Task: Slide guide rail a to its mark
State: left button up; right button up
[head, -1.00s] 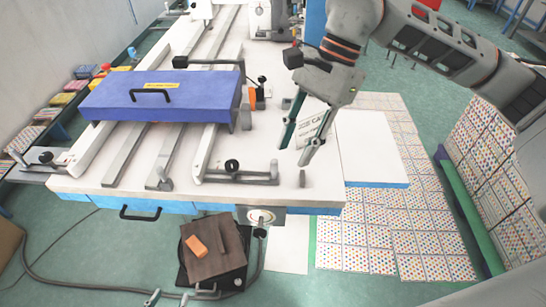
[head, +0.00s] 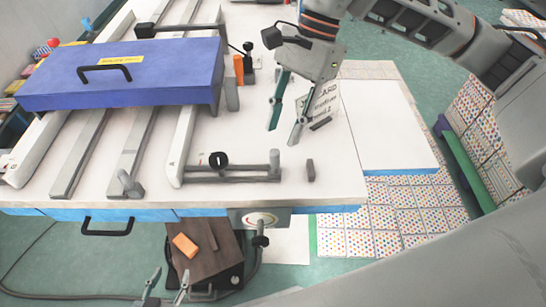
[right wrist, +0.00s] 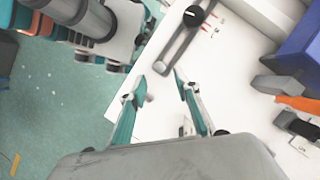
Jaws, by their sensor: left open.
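A grey guide rail (head: 240,178) with a black knob (head: 218,160) lies near the front edge of the white table. It shows in the right wrist view (right wrist: 181,50) beside short red marks. I cannot read a letter on it, so I cannot tell whether it is rail a. My right gripper (head: 282,133) is open and empty, above the table just behind the rail's right end. In the right wrist view its fingertips (right wrist: 159,76) are spread, with the rail beyond them. My left gripper (head: 170,274) is open at the bottom of the head view, in front of the table.
A blue-purple box (head: 130,75) with a black handle lies across long grey rails on the left. A small dark block (head: 310,170) stands right of the guide rail. A printed card (head: 325,98) lies behind it. An orange block (head: 185,245) rests on a brown stand below the table.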

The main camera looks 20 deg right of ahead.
aim_at(274, 155)
jog(key=shift+s+a+f, duration=0.2)
jog(key=shift+f, duration=0.1)
jog(key=x, duration=0.6)
jog(key=shift+a+f, duration=0.15)
jog(key=shift+f, duration=0.25)
grip_shut()
